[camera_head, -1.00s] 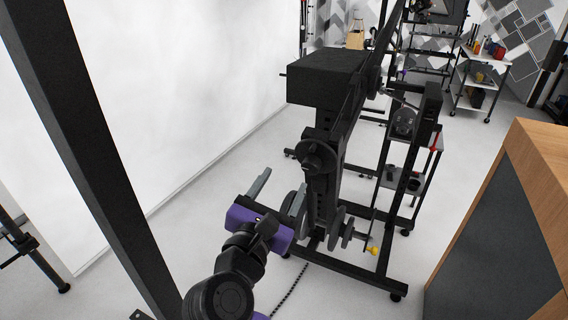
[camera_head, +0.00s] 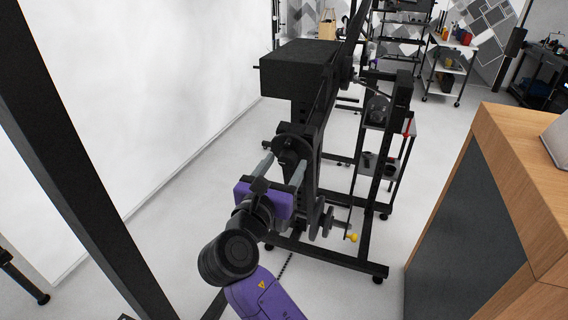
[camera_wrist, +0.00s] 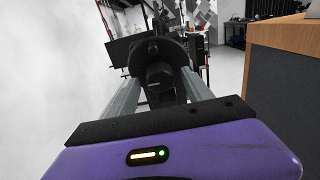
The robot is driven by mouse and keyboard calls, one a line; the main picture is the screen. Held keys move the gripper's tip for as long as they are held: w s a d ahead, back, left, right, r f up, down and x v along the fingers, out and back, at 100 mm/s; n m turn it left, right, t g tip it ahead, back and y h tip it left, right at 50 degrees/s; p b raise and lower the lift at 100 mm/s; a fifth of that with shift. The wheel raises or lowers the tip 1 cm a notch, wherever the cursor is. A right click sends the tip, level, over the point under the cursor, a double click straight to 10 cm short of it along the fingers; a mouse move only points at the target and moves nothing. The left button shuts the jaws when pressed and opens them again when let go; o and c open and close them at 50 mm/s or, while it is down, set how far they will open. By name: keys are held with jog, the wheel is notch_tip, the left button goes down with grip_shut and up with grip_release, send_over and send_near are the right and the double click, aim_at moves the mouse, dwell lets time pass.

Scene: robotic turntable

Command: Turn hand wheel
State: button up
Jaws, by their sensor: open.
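A black machine stands ahead of me, with a round black wheel and protruding hub (camera_head: 292,143) on its near side. The wheel also shows in the wrist view (camera_wrist: 154,47), with the hub between my fingers. My gripper (camera_head: 284,162) has a purple body and two grey fingers spread apart, one on each side of the hub. It is open in the wrist view (camera_wrist: 161,78) too; I cannot tell whether the fingers touch the wheel. Lower on the machine is a crank with a yellow knob (camera_head: 351,238). My gripper hides part of the wheel's lower side.
A wooden-edged counter (camera_head: 500,150) stands close on the right. A white wall (camera_head: 150,90) runs along the left. A dark post (camera_head: 70,150) crosses the left foreground. A trolley shelf (camera_head: 395,145) stands behind the machine. Open floor lies between machine and wall.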

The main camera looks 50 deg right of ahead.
jog(key=shift+d, duration=0.15)
grip_shut()
dwell(0.4)
